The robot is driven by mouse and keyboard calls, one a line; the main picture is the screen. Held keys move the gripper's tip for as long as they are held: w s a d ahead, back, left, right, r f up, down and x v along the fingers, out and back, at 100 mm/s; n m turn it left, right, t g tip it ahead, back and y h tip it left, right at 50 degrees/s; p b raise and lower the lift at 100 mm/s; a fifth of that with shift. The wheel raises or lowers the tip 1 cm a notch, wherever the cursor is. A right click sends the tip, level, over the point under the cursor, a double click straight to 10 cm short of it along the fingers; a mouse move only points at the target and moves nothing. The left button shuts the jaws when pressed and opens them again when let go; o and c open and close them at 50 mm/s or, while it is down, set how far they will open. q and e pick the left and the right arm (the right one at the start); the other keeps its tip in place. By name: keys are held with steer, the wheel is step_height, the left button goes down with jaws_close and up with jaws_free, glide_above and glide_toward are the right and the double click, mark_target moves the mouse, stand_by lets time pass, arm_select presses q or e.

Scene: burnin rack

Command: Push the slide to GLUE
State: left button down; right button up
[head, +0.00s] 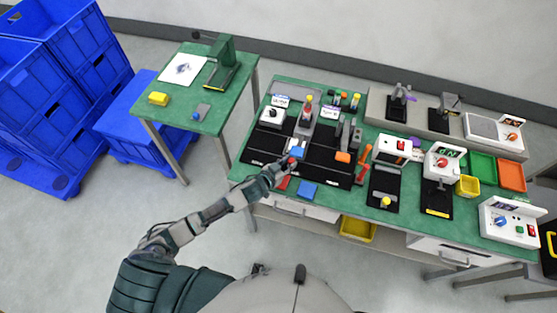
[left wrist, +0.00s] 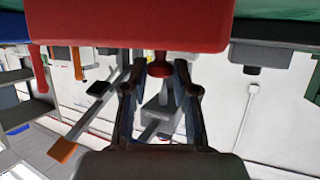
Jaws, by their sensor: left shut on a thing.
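My left gripper (head: 287,165) reaches the front of the green bench beside a small red part (head: 291,160). In the left wrist view the fingers (left wrist: 157,78) close around a red knob (left wrist: 159,67) under a wide red block (left wrist: 130,25). A blue block (head: 298,147) sits just behind the gripper, on the black station (head: 325,160). Two small white labels (head: 281,100) stand at the back; I cannot read GLUE on either. Which part is the slide is not clear. My right gripper is not in view.
A red block (head: 283,183) and a blue plate (head: 307,190) lie near the bench's front edge. An orange-tipped tool (head: 343,157) and several button and knob stations stand to the right. A smaller green table (head: 215,110) is at the left, beside stacked blue crates (head: 75,60).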

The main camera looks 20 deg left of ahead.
arm_select(q)
steer(key=shift+w+d+r, duration=0.1)
steer(key=shift+d+r, duration=0.05)
steer(key=shift+d, duration=0.5)
steer(key=shift+w+d+r, duration=0.1)
steer(key=shift+d+r, duration=0.05)
steer(key=shift+d, duration=0.5)
steer(key=c, duration=0.9)
jaws_free()
steer(key=shift+d+f, duration=0.1)
steer(key=shift+a+f, duration=0.1)
steer(key=shift+a, duration=0.2)
steer(key=shift+s+a, duration=0.35)
steer(key=shift+s, duration=0.1)
steer(key=v, duration=1)
steer(key=shift+s+d+r, duration=0.25)
steer(key=shift+r, duration=0.05)
steer(key=shift+s+a+r, duration=0.1)
steer(key=shift+s, duration=0.05)
steer(key=shift+a, duration=0.2)
steer(key=shift+d, duration=0.1)
